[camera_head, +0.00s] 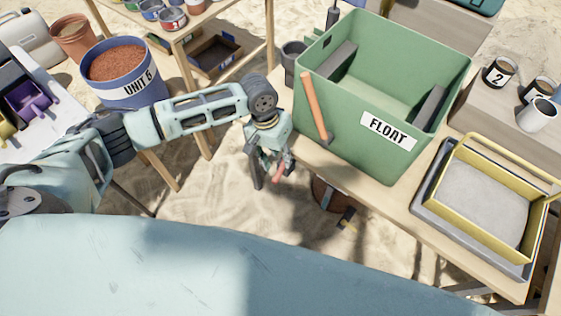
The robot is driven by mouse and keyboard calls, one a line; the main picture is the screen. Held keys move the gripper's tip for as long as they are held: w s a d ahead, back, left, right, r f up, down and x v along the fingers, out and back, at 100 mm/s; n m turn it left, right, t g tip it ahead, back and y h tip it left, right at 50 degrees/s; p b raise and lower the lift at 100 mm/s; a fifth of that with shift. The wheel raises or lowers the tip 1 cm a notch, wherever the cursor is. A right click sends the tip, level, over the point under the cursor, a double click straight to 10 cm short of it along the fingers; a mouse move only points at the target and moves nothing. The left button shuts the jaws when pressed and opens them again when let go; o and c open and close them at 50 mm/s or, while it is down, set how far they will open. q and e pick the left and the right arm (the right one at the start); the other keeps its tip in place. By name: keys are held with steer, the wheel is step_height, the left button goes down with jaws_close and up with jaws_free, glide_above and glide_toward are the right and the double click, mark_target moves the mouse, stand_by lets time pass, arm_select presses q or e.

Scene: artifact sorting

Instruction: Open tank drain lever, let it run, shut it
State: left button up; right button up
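A green tank (392,95) marked FLOAT stands on the wooden table. My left gripper (272,178) points down beside the table's left edge, left of and below the tank. Its fingers are apart. A small pinkish-red piece (279,173), perhaps the drain lever's end, shows between or behind them; I cannot tell whether they touch it. The rest of that piece and any drain outlet are hidden. My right gripper is out of view.
A yellow sieve (461,217) sits in a grey tray (430,214) right of the tank. A dark round container (328,193) stands below the table edge. A blue UNIT 6 bucket (134,92) of reddish soil is at left. Numbered cups (499,74) stand at right. Sand lies around.

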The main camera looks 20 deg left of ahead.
mark_target(281, 170)
arm_select(q)
steer(key=shift+d+f, duration=0.15)
steer(key=shift+f, duration=0.6)
steer(key=shift+d+f, duration=0.15)
steer(key=shift+f, duration=0.55)
steer(key=shift+c, duration=0.5)
jaws_close()
steer(key=shift+d, duration=0.1)
